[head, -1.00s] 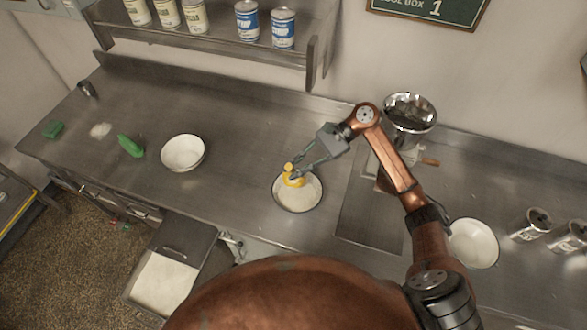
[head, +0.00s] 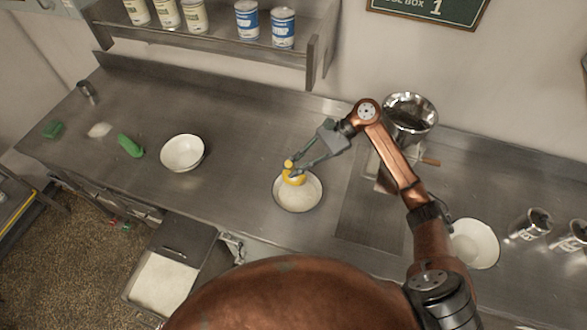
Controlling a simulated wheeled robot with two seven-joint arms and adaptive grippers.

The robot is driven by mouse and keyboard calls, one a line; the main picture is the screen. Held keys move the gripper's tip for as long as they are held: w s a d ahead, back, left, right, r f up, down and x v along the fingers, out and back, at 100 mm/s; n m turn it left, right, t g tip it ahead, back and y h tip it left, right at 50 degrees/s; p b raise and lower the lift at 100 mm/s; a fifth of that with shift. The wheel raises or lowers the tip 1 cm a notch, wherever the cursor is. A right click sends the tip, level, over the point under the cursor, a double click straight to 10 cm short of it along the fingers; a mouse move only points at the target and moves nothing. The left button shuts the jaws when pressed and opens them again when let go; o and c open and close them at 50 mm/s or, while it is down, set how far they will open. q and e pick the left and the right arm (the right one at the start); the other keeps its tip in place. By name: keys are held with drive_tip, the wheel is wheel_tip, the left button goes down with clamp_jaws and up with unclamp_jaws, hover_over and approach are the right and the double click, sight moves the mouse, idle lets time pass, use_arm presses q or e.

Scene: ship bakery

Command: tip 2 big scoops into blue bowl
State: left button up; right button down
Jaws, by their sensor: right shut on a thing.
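My right gripper (head: 296,173) is shut on a yellow scoop (head: 291,178) and holds it over the back part of the middle bowl (head: 297,208). The bowl is pale inside with a dark rim and has white stuff in it; I cannot tell for sure whether its rim is blue. The inside of the scoop is hidden, so I cannot tell whether it holds anything. A green scoop (head: 130,145) lies on the counter at the left, by a small white heap (head: 99,130). An open bin (head: 172,251) of white powder stands below the counter's front edge. My left gripper does not show.
A white bowl (head: 182,152) stands left of the middle bowl, and another bowl (head: 474,243) stands at the right, partly behind my right arm. A steel pot (head: 409,119) is behind my right arm. Tins (head: 529,225) stand far right.

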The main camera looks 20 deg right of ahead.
drive_tip(key=shift+r+b, duration=0.3)
drive_tip(key=shift+r, duration=0.55)
drive_tip(key=shift+n+t+h+b, duration=0.3)
drive_tip(key=shift+t+h+b, duration=0.1)
drive_tip(key=shift+b, duration=0.75)
drive_tip(key=t+h+b, duration=0.1)
drive_tip(key=b, duration=0.1)
drive_tip(key=n+t+b, duration=0.1)
drive_tip(key=shift+r+h+b, duration=0.3)
drive_tip(key=shift+h+b, duration=0.1)
drive_tip(key=shift+r+n+t+h+b, duration=0.2)
drive_tip(key=shift+n+t+h+b, duration=0.1)
drive_tip(key=shift+b, duration=0.2)
drive_tip(key=shift+r, duration=0.15)
